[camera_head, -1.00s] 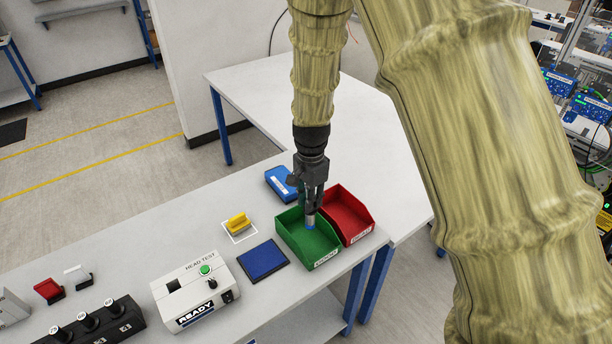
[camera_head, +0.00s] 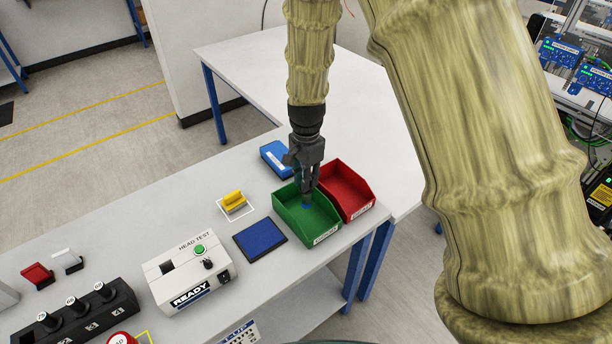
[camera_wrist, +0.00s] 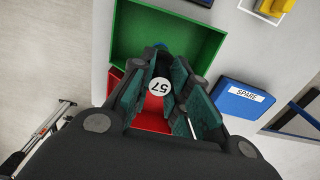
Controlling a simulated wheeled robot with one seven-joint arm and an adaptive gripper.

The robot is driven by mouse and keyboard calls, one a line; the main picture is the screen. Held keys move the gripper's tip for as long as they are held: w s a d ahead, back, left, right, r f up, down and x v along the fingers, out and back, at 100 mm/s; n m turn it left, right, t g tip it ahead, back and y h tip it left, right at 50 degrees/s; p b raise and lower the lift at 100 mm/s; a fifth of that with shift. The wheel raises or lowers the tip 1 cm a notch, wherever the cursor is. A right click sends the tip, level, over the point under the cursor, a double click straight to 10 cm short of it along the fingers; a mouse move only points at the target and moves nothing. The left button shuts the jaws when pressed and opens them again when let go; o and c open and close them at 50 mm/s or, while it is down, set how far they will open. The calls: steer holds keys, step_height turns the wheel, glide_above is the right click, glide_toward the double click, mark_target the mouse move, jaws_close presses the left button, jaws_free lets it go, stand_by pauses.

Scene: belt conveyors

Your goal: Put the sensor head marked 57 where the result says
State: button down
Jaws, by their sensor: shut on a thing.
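My gripper (camera_head: 309,190) points down at the green bin (camera_head: 325,241) and is shut on the sensor head marked 57 (camera_wrist: 159,86). The white round top with 57 shows between the fingers in the wrist view. In the head view the fingers hide most of the head, and a bit of blue shows at its lower end, over or inside the green bin. I cannot tell whether it touches the floor. The red bin (camera_head: 353,188) stands right beside the green one. The head test box (camera_head: 190,275) reads READY; its small window is dark.
A blue box (camera_head: 274,156), labelled SPARE in the wrist view (camera_wrist: 245,98), stands behind the bins. A blue mat (camera_head: 260,240) and a yellow block (camera_head: 233,202) lie left of them. A black rack (camera_head: 80,316) with several heads stands at the lower left.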

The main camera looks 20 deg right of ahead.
steer(key=shift+f+b, duration=1.65)
steer(key=shift+f, duration=0.85)
steer(key=c, duration=1.3)
jaws_free()
step_height(320, 180, up, 12)
steer(key=shift+r, duration=0.1)
